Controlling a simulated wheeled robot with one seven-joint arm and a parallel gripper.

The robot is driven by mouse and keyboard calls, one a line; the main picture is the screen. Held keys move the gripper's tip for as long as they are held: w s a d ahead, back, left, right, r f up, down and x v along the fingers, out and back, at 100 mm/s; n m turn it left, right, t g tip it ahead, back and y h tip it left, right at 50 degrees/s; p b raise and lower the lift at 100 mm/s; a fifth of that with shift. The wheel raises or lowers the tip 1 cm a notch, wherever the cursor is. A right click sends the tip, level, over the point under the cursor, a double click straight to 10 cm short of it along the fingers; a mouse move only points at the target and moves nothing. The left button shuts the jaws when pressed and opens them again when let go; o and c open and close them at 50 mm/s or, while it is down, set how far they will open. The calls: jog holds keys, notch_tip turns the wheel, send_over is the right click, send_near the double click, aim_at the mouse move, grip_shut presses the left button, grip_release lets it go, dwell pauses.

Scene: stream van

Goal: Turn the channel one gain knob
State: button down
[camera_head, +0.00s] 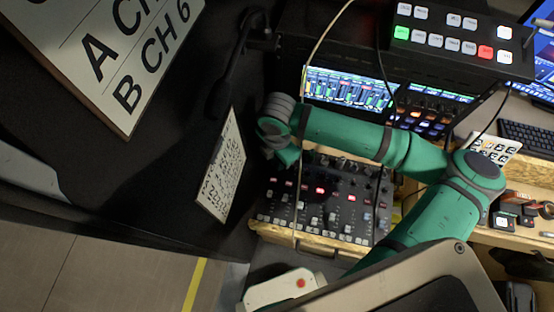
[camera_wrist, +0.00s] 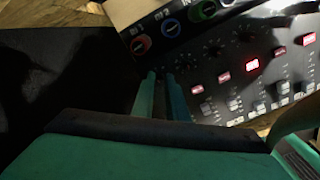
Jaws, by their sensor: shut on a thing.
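The dark mixer (camera_head: 340,205) lies in a wooden frame below my arm, with rows of small knobs, red-lit buttons and white buttons. My gripper (camera_wrist: 163,76) is at the mixer's left end in the wrist view. Its two fingers are close together, shut on a small knob that they hide, the gain knob by its place in the row. The fingertips are below the red-ringed socket (camera_wrist: 140,46). In the head view my wrist covers the mixer's upper left corner, and the fingertips are hard to see there. The knob's turn angle is hidden.
A lettered card (camera_head: 223,168) stands left of the mixer. A lit screen (camera_head: 350,92) and a switcher with coloured buttons (camera_head: 452,38) are behind it. A thin cable hangs across the mixer. A keyboard (camera_head: 527,137) is at the right.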

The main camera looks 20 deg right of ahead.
jog(key=shift+a, duration=0.1)
jog(key=c, duration=1.7)
grip_release()
jog(key=shift+c, duration=0.2)
notch_tip(320, 180, up, 11)
